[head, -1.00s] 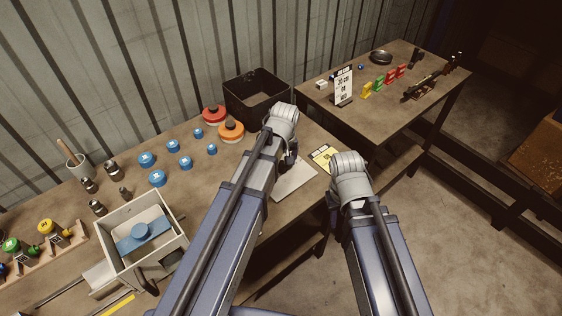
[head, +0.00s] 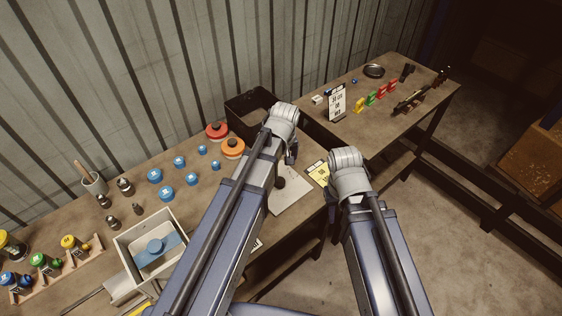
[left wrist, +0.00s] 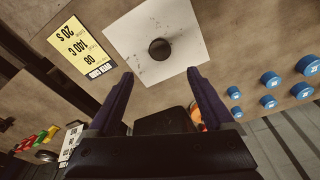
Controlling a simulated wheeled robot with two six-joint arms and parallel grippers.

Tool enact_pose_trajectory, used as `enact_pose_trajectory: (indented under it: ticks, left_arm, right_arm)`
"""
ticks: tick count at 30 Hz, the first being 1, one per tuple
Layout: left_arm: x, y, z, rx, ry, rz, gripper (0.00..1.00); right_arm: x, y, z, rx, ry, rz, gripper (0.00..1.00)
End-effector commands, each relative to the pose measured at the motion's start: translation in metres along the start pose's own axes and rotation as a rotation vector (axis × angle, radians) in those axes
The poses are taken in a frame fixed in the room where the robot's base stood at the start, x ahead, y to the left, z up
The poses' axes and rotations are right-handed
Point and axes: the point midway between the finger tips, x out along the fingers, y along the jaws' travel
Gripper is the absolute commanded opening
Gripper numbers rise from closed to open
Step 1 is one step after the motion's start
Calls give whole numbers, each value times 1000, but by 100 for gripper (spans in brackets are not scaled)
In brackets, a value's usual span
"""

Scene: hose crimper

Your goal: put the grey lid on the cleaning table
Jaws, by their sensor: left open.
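A dark grey, round, lid-like piece (head: 280,183) lies on a white sheet (head: 291,200) on the near bench (head: 225,203). In the left wrist view the same piece (left wrist: 159,50) sits near the middle of the sheet (left wrist: 180,28). My left gripper (left wrist: 163,85) is open and empty there, its two fingers apart, with the piece beyond them in the picture. In the head view only a dark part of my left gripper (head: 291,154) shows below the wrist. My right arm's fingers are hidden. No label shows which table is the cleaning table.
A yellow card (head: 318,172) lies beside the sheet. A black bin (head: 237,118), red (head: 216,131) and orange (head: 232,148) round pieces and several blue caps (head: 166,194) stand nearby. A grey box (head: 178,222) is at left. The far table (head: 345,82) holds a sign (head: 337,102) and coloured blocks.

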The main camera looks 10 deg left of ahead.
Motion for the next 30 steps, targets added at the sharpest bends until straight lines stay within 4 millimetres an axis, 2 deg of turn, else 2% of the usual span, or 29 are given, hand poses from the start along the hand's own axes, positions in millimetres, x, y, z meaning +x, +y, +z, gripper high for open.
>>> enact_pose_trajectory:
  ticks: [2, 9, 12, 16, 24, 26, 30]
  left_arm:
    - [-1, 1, 14, 51, -8, -4, 86]
    - [-16, -3, 126, 580, -103, -39, 86]
    - [-21, -8, 155, 746, -136, -47, 86]
    - [-24, -9, 169, 842, -155, -50, 86]
    - [-22, -8, 168, 847, -156, -50, 86]
    - [-19, -8, 169, 846, -156, -50, 86]
    - [2, -8, 172, 847, -156, -50, 86]
  right_arm:
    - [1, 0, 0, 0, 0, 0, 32]
    - [1, 0, 0, 0, 0, 0, 32]
    - [1, 0, 0, 0, 0, 0, 32]
    - [1, 0, 0, 0, 0, 0, 32]
    - [2, 0, 0, 0, 0, 0, 32]
    - [5, 0, 0, 0, 0, 0, 32]
    - [26, -2, -2, -1, 0, 0, 32]
